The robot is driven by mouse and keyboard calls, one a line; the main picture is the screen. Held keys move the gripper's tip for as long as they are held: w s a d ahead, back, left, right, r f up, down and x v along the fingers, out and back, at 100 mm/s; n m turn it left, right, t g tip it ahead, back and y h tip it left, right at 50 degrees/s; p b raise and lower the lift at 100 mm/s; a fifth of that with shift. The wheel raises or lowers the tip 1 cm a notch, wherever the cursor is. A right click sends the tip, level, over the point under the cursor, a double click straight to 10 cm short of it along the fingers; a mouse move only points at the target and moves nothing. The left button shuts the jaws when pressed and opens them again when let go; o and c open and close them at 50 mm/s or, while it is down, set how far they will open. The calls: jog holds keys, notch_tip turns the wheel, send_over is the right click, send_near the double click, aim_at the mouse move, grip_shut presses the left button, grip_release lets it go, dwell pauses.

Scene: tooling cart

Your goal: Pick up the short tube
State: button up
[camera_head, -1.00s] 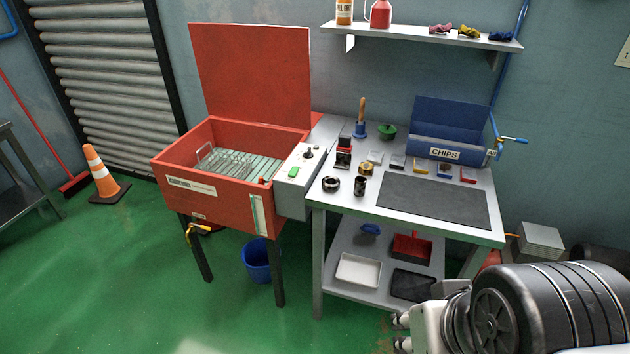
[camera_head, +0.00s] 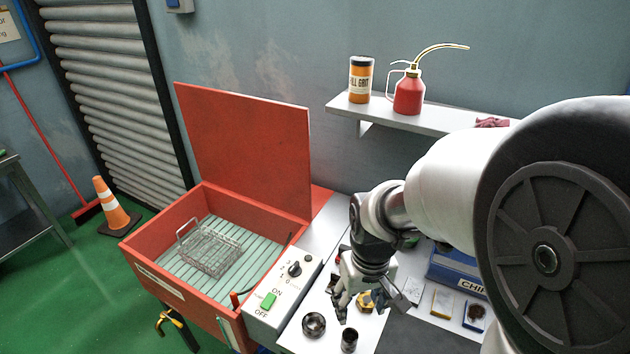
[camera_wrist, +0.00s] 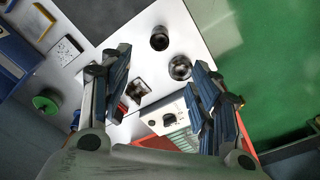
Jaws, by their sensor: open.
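A dark upright short tube (camera_head: 349,340) stands on the white bench top near the front edge of the head view. A wider, lower dark ring (camera_head: 314,325) stands just left of it. My gripper (camera_head: 362,306) is open and empty, above the bench and a little behind both. In the wrist view, the tube (camera_wrist: 159,38) and the ring (camera_wrist: 180,67) appear between and beyond the spread fingers (camera_wrist: 160,62), apart from them. A brass-coloured piece (camera_head: 367,302) shows partly behind my fingers in the head view.
The open red washer (camera_head: 150,262) with a wire basket (camera_head: 210,250) and control box (camera_head: 275,300) stands left of the bench. A blue chips bin (camera_head: 450,268) and small plates lie right. A shelf (camera_head: 425,118) overhangs behind; my arm hides much of the right.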

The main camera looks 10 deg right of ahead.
jog(key=w+f, duration=0.1)
jog(key=b, duration=0.3)
send_near(350, 335)
jog(key=shift+g, duration=0.3)
notch_tip(350, 335, down, 6)
jog(key=shift+s+d+f, duration=0.1)
jog(key=shift+d+f, duration=0.05)
jog(key=shift+f, duration=0.1)
jog(key=shift+w+f+b, duration=0.15)
jog(key=shift+f+b, duration=0.4)
jog(key=shift+f, duration=0.95)
jog(key=shift+w+f+b, duration=0.15)
jog(key=shift+f+b, duration=0.4)
jog(key=shift+f, duration=1)
jog(key=shift+r, duration=0.1)
jog(key=c, duration=1.3)
